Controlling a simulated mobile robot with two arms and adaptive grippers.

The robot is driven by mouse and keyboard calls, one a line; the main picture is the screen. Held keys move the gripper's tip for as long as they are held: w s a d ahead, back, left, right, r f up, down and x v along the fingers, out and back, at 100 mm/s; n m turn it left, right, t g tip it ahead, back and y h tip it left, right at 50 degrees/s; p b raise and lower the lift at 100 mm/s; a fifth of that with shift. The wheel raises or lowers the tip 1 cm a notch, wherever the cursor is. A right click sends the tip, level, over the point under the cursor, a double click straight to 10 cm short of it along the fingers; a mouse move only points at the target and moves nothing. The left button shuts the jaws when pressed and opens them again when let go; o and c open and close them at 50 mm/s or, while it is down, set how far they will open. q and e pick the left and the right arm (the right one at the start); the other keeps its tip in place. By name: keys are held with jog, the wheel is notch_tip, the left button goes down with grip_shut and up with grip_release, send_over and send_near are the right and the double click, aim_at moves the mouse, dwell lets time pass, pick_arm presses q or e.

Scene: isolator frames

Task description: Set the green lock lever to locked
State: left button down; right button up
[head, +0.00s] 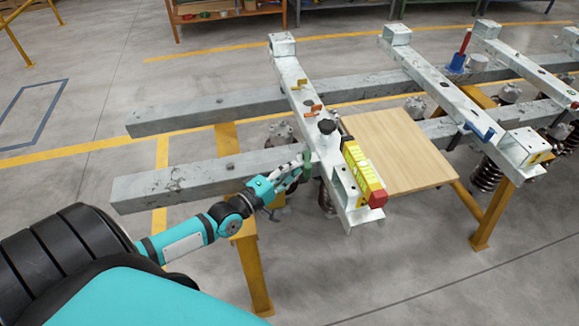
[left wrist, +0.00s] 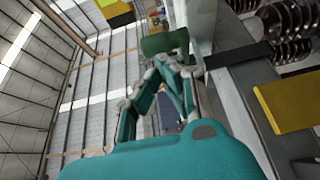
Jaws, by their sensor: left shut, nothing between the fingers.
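The green lock lever (head: 307,164) sits at the left side of the near galvanised cross beam, below a black knob. In the left wrist view a green plate-like piece (left wrist: 164,42), apparently this lever, is just beyond my fingertips. My left gripper (head: 298,168) is shut and empty, right beside the lever. It also shows in the left wrist view (left wrist: 168,66), with its fingertips close to the green piece. I cannot tell whether they touch. The fingers partly cover the lever, and its lock position is unclear. My right gripper is not in view.
The cross beam (head: 294,78) carries orange levers (head: 312,109), a black knob (head: 327,127) and a yellow block (head: 360,168) with a red end. A wooden board (head: 398,150) lies to the right. Long grey rails (head: 200,115) and yellow legs (head: 254,275) surround the arm.

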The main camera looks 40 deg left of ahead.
pick_arm(q)
jog(key=d+n+y+p, duration=0.1)
jog(key=p, duration=0.1)
jog(key=d+n+y+p, duration=0.1)
jog(key=d+y+p, duration=0.1)
jog(key=shift+w, duration=0.35)
